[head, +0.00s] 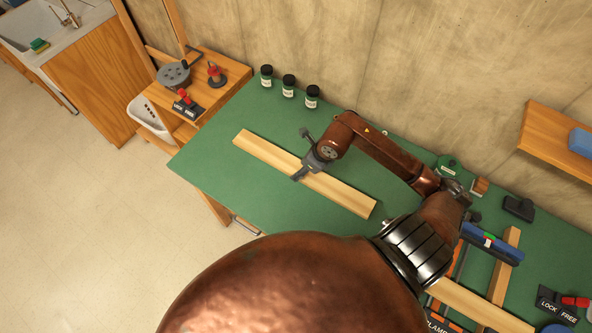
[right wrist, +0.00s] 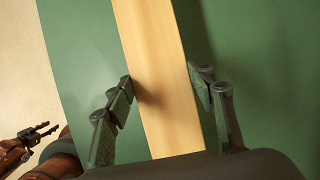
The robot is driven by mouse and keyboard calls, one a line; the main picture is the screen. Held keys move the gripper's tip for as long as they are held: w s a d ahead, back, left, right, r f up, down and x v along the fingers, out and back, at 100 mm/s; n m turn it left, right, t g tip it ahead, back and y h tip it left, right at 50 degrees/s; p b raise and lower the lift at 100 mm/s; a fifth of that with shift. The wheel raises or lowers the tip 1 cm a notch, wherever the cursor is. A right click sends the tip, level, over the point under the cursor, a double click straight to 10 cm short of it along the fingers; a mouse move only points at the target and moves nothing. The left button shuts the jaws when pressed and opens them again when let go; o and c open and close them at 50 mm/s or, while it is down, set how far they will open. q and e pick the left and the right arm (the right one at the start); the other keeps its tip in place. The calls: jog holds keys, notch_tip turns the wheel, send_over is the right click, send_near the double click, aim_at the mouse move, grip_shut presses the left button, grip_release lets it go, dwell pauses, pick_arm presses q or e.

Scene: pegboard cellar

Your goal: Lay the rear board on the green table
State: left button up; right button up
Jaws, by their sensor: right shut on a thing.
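A long pale wooden board (head: 262,152), which I take to be the rear board, lies along the green table (head: 225,185), flat on it or very close above; I cannot tell which. My right gripper (head: 298,176) is over the middle of the board. In the right wrist view its two fingers (right wrist: 161,78) close on the board's long edges, and the board (right wrist: 155,40) runs between them over green tabletop. My left gripper (right wrist: 42,131) shows at the lower left of that view, fingers apart and empty, off the table.
Three dark jars (head: 289,86) stand at the table's back edge. A clamp with blue bars (head: 492,243) and more wooden pieces (head: 480,308) lie at the right. A wooden stand (head: 222,72) with knobs adjoins the left end. Tabletop around the board is clear.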

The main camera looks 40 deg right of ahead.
aim_at(297, 167)
jog(key=w+f, duration=0.1)
jog(key=f, duration=0.1)
jog(key=w+f, duration=0.2)
jog(key=shift+w+d+f, duration=0.1)
jog(key=shift+w, duration=0.1)
jog(key=shift+w+f, duration=0.1)
jog(key=shift+f, duration=1.55)
jog(key=shift+f, duration=0.1)
jog(key=o, duration=1.5)
jog(key=shift+o, duration=0.2)
jog(key=v, duration=1.2)
